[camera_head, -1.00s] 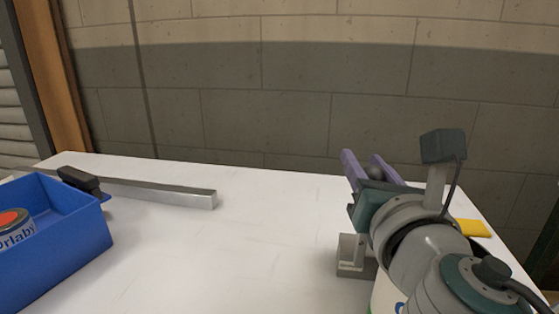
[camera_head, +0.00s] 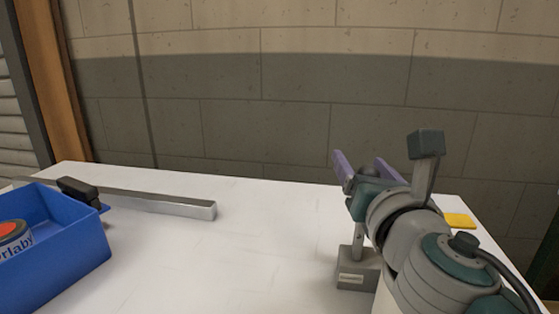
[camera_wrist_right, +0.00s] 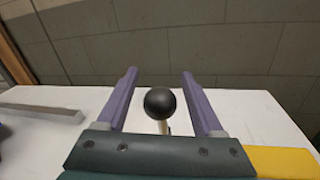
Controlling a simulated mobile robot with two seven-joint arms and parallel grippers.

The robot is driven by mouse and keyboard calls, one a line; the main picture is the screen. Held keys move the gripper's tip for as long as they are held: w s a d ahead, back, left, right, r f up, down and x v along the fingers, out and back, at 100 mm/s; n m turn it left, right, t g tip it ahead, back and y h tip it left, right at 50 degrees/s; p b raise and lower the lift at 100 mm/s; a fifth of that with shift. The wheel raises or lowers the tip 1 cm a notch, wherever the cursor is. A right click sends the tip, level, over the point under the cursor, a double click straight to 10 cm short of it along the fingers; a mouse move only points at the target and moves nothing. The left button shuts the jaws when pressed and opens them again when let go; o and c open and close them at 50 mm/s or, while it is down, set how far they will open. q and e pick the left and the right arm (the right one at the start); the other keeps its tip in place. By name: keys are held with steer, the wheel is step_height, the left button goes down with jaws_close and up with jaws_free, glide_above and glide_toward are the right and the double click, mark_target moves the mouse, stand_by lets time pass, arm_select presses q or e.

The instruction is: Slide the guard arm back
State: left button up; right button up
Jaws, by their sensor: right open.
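A black ball knob (camera_wrist_right: 160,103) on a thin light stem shows in the right wrist view, between the two purple fingers of my right gripper (camera_wrist_right: 159,73). There are gaps on both sides, so the fingers are open around it without touching. In the head view my right gripper (camera_head: 361,161) is above a grey base block (camera_head: 357,276) with a short upright post; the knob there is mostly hidden by the gripper. Which part is the guard arm is not clear. A metal rail (camera_head: 165,204) with a black block (camera_head: 78,190) lies at the left. My left gripper is not in view.
A blue bin (camera_head: 62,255) holding a can with an orange-red top (camera_head: 12,235) stands at the front left. A yellow object (camera_head: 459,220) lies at the right table edge. The white table (camera_head: 235,255) is clear in the middle; a block wall stands behind.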

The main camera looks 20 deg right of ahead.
steer(key=shift+s, duration=0.1)
steer(key=v, duration=0.9)
steer(key=shift+s+a, duration=0.2)
steer(key=shift+s, duration=0.15)
steer(key=shift+r, duration=0.1)
